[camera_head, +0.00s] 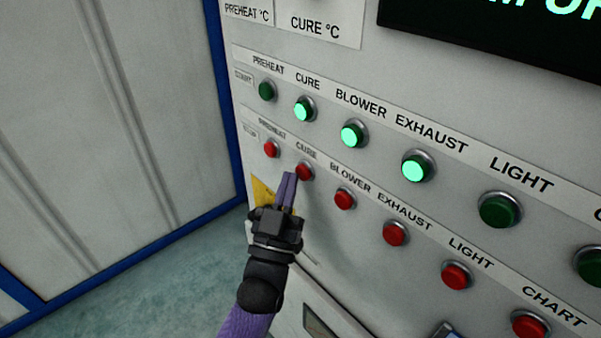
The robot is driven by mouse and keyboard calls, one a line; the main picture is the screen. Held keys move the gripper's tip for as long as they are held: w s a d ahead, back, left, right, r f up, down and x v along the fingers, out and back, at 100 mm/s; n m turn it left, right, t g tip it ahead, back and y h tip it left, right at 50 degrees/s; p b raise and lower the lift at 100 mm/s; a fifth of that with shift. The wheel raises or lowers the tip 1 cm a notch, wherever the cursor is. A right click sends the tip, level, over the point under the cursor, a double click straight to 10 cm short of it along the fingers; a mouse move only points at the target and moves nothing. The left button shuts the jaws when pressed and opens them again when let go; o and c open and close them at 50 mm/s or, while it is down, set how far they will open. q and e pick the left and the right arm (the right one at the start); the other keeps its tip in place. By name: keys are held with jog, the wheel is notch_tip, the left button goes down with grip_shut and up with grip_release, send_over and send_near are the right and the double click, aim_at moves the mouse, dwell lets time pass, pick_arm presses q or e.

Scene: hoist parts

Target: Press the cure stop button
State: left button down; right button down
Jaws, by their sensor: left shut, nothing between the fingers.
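The cure stop button (305,171) is a red round button under the lower CURE label, in the row of red buttons on the light panel. My left gripper (289,180) is shut and empty. Its purple fingers point up at the panel, with the tips just left of and slightly below the cure stop button. I cannot tell whether the fingertips touch the button's rim or stand a little in front of it. The green cure start button (304,109) above it is lit. My right gripper is not in view.
Other red stop buttons flank it: preheat (271,149) to the left, blower (344,199) to the right. Green blower (354,134) and exhaust (417,167) buttons are lit. A yellow sticker (263,191) is behind my gripper. The floor at lower left is clear.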

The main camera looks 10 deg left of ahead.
pick_arm(q)
jog(key=shift+w+d, duration=0.25)
jog(key=shift+w, duration=0.1)
dwell(0.7)
jog(key=shift+s, duration=0.1)
jog(key=shift+s+a+p, duration=0.35)
jog(key=shift+s+a, duration=0.15)
jog(key=shift+s, duration=0.1)
jog(key=s+a+p, duration=0.1)
jog(key=s, duration=0.1)
jog(key=s+a+p, duration=0.1)
jog(key=s+a, duration=0.1)
dwell(0.6)
dwell(1.4)
